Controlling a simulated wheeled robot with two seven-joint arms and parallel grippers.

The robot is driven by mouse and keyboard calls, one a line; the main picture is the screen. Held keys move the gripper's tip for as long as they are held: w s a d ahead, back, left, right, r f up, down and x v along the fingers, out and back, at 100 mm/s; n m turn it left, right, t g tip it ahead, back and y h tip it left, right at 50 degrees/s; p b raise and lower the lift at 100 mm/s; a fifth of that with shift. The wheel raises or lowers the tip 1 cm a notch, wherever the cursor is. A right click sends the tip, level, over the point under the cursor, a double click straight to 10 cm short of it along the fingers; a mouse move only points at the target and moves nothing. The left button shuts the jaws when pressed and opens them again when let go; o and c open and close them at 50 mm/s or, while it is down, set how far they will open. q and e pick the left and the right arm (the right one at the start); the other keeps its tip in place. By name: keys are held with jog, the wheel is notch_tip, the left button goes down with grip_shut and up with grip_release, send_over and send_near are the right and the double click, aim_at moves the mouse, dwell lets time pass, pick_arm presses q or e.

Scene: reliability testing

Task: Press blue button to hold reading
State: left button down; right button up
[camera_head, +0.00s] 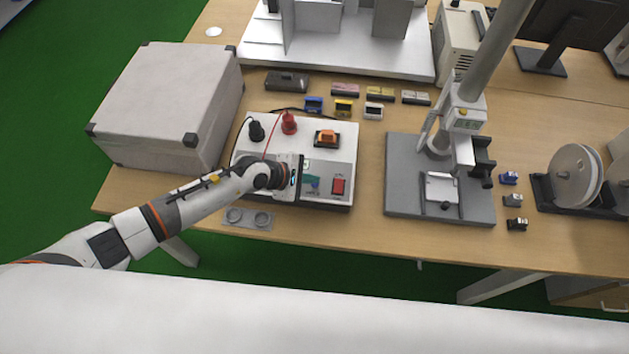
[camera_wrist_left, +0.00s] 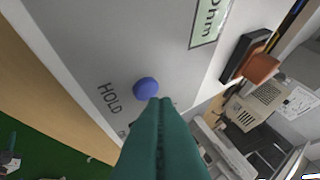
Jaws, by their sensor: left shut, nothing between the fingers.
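The blue button (camera_wrist_left: 146,88) is round and sits on a grey panel beside the printed word HOLD in the left wrist view. My left gripper (camera_wrist_left: 158,103) is shut and empty, its green fingers together. The fingertips are just beside the button's lower right edge in that view; I cannot tell whether they touch it. In the head view, my left gripper (camera_head: 312,184) is over the front of the white and grey tester (camera_head: 343,150), and I cannot make out the blue button there. My right gripper is not in view.
The tester carries an orange switch (camera_head: 327,138), a red button (camera_head: 339,186), and a black (camera_head: 256,131) and red plug (camera_head: 289,123). A white case (camera_head: 165,95) stands to the left, a grey test stand (camera_head: 405,185) to the right. Small coloured blocks lie behind the tester.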

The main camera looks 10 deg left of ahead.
pick_arm(q)
jog(key=shift+f+b, duration=0.35)
jog(key=shift+f, duration=0.05)
jog(key=shift+r, duration=0.1)
jog(key=shift+r+p, duration=0.75)
jog(key=shift+r, duration=0.05)
notch_tip(320, 180, up, 6)
jog(key=p, duration=0.5)
dwell(0.5)
